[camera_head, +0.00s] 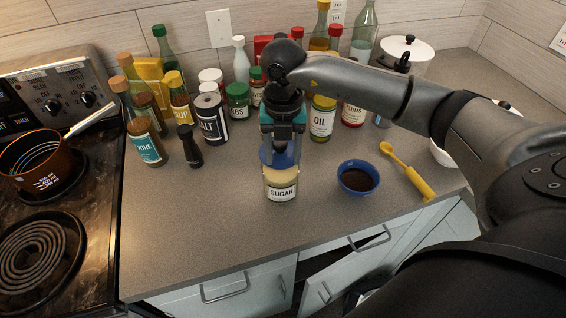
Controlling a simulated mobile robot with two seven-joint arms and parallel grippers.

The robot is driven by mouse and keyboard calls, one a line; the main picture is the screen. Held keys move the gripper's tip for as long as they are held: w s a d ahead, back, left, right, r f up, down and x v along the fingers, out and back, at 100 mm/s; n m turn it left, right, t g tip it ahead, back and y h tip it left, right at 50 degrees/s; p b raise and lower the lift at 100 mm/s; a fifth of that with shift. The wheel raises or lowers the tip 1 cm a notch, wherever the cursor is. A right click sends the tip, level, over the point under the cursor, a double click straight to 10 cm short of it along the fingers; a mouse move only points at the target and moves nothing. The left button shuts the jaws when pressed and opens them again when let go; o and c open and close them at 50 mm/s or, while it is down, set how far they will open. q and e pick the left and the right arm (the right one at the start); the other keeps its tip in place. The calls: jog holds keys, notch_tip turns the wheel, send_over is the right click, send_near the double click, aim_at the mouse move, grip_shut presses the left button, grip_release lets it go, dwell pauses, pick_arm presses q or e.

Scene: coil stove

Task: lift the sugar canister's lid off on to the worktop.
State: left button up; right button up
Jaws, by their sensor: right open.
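The sugar canister (281,187) stands upright on the grey worktop (235,228) near the middle of the view. It is a cream jar with a white "SUGAR" label. Its blue lid (279,159) shows at the top of the jar, partly hidden by my gripper. My right gripper (281,150) reaches down from above, directly over the canister, with its fingers open at the lid. The exact gap between fingers and lid is hard to see. My left gripper is not in view.
A blue bowl (358,177) with dark contents and a yellow spoon-like utensil (407,172) lie to the right. A stove with a pot (40,165) is left. The worktop left of the canister is clear.

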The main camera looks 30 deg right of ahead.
jog(key=shift+f, duration=0.1)
grip_shut()
dwell(0.4)
dwell(1.0)
